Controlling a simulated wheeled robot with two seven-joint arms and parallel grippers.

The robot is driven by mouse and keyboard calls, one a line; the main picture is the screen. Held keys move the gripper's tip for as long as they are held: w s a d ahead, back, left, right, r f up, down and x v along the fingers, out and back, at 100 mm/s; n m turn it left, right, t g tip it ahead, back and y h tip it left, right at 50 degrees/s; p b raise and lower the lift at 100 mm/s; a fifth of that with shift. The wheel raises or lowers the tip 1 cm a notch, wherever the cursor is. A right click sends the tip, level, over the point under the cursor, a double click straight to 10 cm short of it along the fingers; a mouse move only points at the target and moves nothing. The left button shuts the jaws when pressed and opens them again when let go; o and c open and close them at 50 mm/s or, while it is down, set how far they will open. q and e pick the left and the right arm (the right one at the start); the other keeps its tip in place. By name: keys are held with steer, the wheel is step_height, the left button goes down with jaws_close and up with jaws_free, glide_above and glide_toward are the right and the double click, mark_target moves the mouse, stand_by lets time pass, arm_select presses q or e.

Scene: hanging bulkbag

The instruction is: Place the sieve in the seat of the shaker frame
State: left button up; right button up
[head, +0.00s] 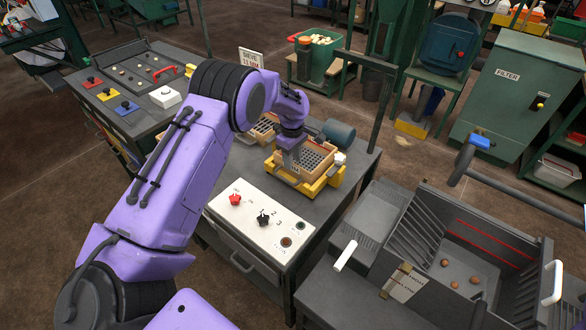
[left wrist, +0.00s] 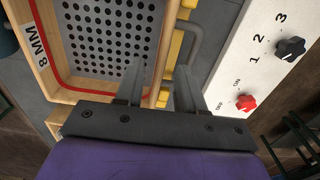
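The sieve (head: 318,155) is a wooden box with a perforated metal bottom. It appears to rest in the yellow shaker frame (head: 331,181) on the grey bench; I cannot tell if it is fully flat. In the left wrist view the sieve (left wrist: 105,32) shows an 8 MM label and a red line inside its walls. My left gripper (head: 291,165) is over its near side. In the left wrist view my left gripper (left wrist: 160,75) is open, one finger inside the sieve, the other outside, with the wooden wall between them. My right gripper is not in view.
A second sieve (head: 263,129) lies behind my left wrist. A white control panel (head: 262,222) with red and black knobs is in front of the frame. A blue-grey motor (head: 339,134) stands behind it. A grey slatted bin (head: 470,255) is at right. A small sign (head: 250,58) stands behind.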

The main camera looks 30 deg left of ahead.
arm_select(q)
step_height(320, 180, up, 8)
steer(key=b, duration=0.1)
steer(key=shift+f, duration=0.1)
stand_by(1.0)
